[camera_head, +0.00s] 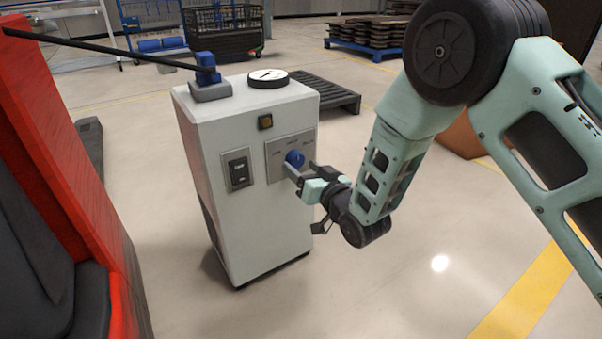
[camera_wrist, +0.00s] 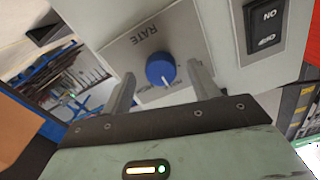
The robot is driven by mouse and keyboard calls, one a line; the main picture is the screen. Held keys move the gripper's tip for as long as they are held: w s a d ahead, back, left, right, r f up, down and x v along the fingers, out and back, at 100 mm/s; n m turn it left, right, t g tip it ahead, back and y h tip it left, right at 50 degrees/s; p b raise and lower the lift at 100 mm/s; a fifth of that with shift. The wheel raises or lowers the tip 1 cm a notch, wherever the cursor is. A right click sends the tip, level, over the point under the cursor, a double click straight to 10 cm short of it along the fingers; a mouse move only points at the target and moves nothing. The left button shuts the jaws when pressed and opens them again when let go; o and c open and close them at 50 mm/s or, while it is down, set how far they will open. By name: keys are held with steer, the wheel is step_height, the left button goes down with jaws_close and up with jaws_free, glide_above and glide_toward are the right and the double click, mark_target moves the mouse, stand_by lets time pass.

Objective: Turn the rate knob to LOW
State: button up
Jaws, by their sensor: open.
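The blue rate knob (camera_head: 295,158) sits on a grey plate (camera_head: 280,172) on the front of a white cabinet (camera_head: 240,160). In the wrist view the knob (camera_wrist: 161,69) has a white pointer line, and the word RATE (camera_wrist: 149,33) shows upside down on the plate. My gripper (camera_head: 298,172) is at the plate, close in front of the knob. In the wrist view its fingers (camera_wrist: 163,88) are open, one on each side of the knob, with gaps between. The position labels are too small or hidden to read.
An ON/OFF rocker switch (camera_head: 239,169) is left of the plate, and also shows in the wrist view (camera_wrist: 266,27). A black lever (camera_head: 100,48) with a blue joint and a round dial (camera_head: 268,78) are on the cabinet top.

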steer(key=shift+x, duration=0.85)
steer(key=c, duration=1)
steer(key=shift+o, duration=0.2)
steer(key=shift+n, duration=0.4)
steer(key=n+p, duration=0.2)
steer(key=n, duration=0.3)
steer(key=shift+d+n, duration=0.15)
steer(key=shift+n, duration=0.15)
steer(key=n+p, duration=0.2)
steer(key=n, duration=0.3)
steer(key=shift+d, duration=0.1)
steer(key=shift+n, duration=0.4)
